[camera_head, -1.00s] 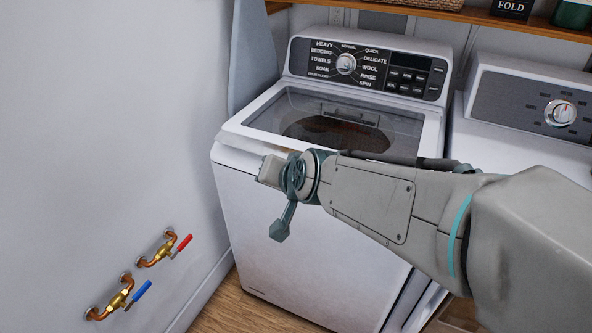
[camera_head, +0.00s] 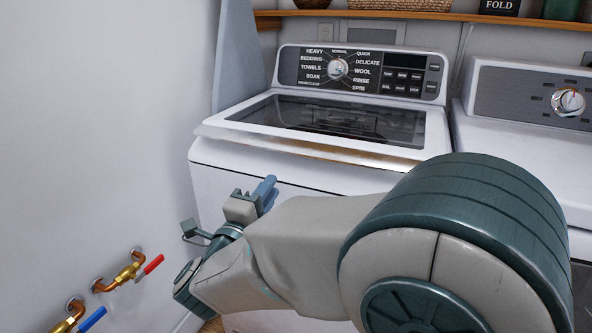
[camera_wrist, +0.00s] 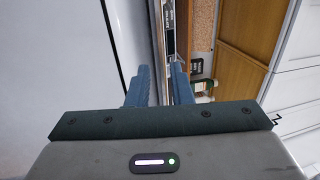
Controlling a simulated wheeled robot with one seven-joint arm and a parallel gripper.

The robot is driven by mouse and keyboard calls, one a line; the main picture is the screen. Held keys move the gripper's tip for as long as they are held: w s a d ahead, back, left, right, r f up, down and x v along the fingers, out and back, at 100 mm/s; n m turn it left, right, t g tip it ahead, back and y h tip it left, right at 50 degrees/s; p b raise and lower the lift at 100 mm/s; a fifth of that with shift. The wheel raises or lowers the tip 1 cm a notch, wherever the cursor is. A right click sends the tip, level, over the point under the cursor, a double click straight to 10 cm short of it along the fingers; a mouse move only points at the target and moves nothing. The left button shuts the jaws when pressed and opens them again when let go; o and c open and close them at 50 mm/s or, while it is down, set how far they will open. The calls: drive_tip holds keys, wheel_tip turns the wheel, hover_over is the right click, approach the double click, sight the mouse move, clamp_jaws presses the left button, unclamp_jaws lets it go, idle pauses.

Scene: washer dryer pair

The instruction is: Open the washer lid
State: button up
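The washer (camera_head: 240,175) is white with a dark control panel and dial at its back. Its lid (camera_head: 405,153) has a white frame around a dark glass window. The lid lies low over the top, and I cannot tell whether its front edge is slightly raised. My gripper (camera_head: 268,187) is in front of the washer, below the lid's front edge, with blue fingers pointing up towards it. In the wrist view my gripper (camera_wrist: 159,85) has its fingers apart with nothing seen held between them. A white washer surface (camera_wrist: 70,60) is at left there. Contact with the lid cannot be told.
The dryer (camera_head: 530,150) stands close at the right. A wooden shelf (camera_head: 420,15) with a basket and a FOLD sign runs above. A wall (camera_head: 100,120) is at left, with red-handled (camera_head: 150,265) and blue-handled (camera_head: 92,320) valves low on it.

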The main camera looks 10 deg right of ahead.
sight(296, 153)
drive_tip(key=b+x, duration=0.1)
drive_tip(key=x, duration=1.2)
drive_tip(key=shift+w+d+r, duration=0.1)
drive_tip(key=shift+d, duration=0.3)
drive_tip(key=shift+c, duration=0.3)
clamp_jaws()
